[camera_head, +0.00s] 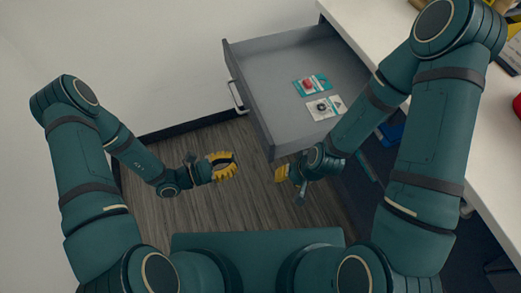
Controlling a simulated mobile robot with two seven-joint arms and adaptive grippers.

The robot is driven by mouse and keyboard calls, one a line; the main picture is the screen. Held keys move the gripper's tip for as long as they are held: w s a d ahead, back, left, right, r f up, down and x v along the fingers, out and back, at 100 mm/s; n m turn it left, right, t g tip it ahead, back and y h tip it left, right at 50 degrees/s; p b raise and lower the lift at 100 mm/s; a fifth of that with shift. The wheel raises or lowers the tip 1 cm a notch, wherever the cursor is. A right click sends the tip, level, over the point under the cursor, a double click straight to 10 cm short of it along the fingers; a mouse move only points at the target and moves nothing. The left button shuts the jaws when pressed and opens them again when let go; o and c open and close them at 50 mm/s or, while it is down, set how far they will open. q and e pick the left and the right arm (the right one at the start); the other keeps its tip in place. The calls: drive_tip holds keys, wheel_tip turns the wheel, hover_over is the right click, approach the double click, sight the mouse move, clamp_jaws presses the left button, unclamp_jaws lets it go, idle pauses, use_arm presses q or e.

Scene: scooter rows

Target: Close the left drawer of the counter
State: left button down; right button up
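The left drawer (254,105) of the counter (375,20) is pulled far out. It is grey inside, and its front panel with a pale handle (237,97) faces left. Two small packages, one with a red item (308,84) and one white and teal (323,108), lie flat in it. My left gripper (222,166), with yellow fingertips, hangs over the floor to the left of the drawer's near corner, apart from it. My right gripper (282,173) is just below the drawer's near corner; whether it touches is unclear. The opening of either gripper is hard to make out.
A pale wall with a dark baseboard (190,125) stands behind and left. Wooden floor (215,210) is free between my arms.

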sight(266, 151)
use_arm(q)
drive_tip(key=x, duration=0.9)
drive_tip(key=shift+w+d+f, duration=0.1)
drive_tip(key=shift+w+d, duration=0.05)
drive_tip(key=shift+d, duration=0.05)
use_arm(e)
drive_tip(key=shift+f, duration=0.2)
